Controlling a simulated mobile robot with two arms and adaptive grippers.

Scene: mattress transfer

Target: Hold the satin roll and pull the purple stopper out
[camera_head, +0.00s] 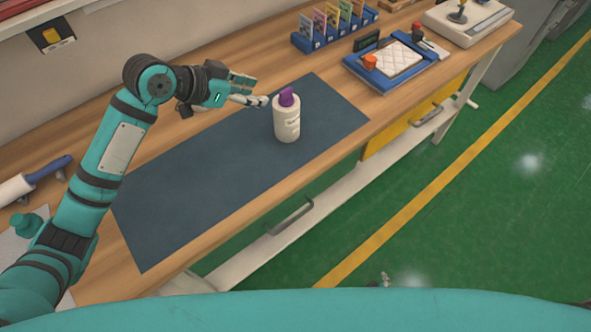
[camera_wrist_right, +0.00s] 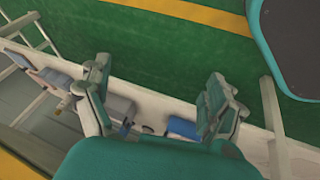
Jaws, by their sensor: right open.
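The satin roll (camera_head: 287,126) is a white cylinder standing upright near the front edge of the dark blue mat (camera_head: 230,165). The purple stopper (camera_head: 287,97) sits in its top. My left gripper (camera_head: 264,101) is at the roll's upper left side, its pale fingertip pointing at the roll close below the stopper. Whether it touches the roll, and how far its fingers are apart, I cannot tell. My right gripper (camera_wrist_right: 158,78) is open and empty in the right wrist view, above the floor side of the bench. Only its tips show at the bottom of the head view.
A blue tray (camera_head: 380,82) with a white quilted pad and an orange item stands at the back right. A blue rack (camera_head: 312,43) of coloured cards is behind it. A blue-handled roller (camera_head: 45,172) lies at the left. The mat left of the roll is clear.

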